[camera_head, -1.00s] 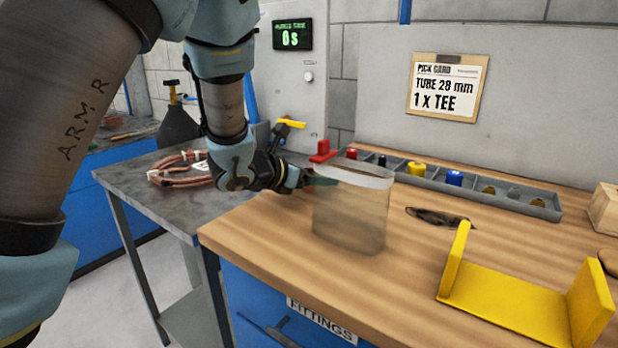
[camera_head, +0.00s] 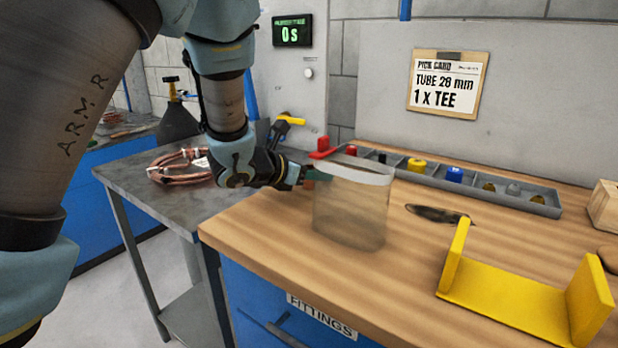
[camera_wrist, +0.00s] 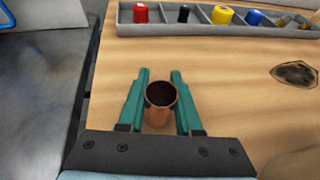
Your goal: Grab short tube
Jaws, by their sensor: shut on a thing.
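The short copper tube (camera_wrist: 158,112) stands between the two teal fingers of my gripper (camera_wrist: 161,74) in the wrist view. Its dark open end faces up toward the camera. The fingers are shut on it, one on each side. In the head view my gripper (camera_head: 312,175) is at the upper left side of a see-through container (camera_head: 350,215) with a pale rim, on the wooden bench.
A grey divided tray (camera_head: 540,208) with coloured fittings lies behind, along the wall. A yellow bracket (camera_head: 515,305) stands at front right. Copper coils (camera_head: 180,165) lie on the metal table at left.

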